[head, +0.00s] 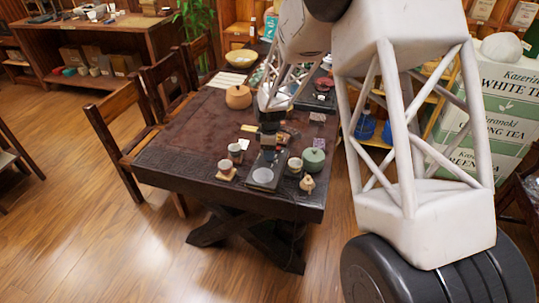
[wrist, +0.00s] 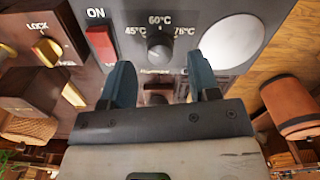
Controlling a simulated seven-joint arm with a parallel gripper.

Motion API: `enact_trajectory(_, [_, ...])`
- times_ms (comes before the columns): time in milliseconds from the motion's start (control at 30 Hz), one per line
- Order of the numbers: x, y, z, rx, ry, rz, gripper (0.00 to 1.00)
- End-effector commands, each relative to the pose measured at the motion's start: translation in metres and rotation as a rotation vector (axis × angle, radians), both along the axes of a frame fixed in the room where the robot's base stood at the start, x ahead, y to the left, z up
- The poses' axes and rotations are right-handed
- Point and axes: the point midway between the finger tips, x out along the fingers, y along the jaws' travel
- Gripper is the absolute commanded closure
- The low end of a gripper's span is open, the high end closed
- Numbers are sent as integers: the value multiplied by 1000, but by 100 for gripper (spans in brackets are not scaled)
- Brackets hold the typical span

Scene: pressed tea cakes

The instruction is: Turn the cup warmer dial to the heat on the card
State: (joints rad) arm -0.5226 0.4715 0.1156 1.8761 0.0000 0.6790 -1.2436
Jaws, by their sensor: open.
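The cup warmer (head: 264,178) is a dark slab with a pale round plate (wrist: 235,42), on the near part of the table. In the wrist view its panel shows a dark round dial (wrist: 159,46) with marks 45, 60 and 75°C around it. I cannot clearly tell which mark the dial points to. A red switch (wrist: 102,42) sits left of the dial under "ON". My gripper (wrist: 160,78) is open, its blue fingers apart, with the dial showing between and just beyond the tips. A small pale card (head: 249,128) lies on the table; its text is too small to read.
A dark box with a yellow-marked "LOCK" knob (wrist: 46,48) stands left of the warmer in the wrist view. The table's left middle (head: 190,130) is clear.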

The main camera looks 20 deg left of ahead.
Motion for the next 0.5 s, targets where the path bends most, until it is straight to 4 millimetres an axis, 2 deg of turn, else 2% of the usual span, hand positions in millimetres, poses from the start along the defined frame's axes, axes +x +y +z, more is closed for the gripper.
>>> enact_trajectory(233, [0,0,-21,0,0,0,44])
enact_trajectory(500, [0,0,-26,0,0,0,44])
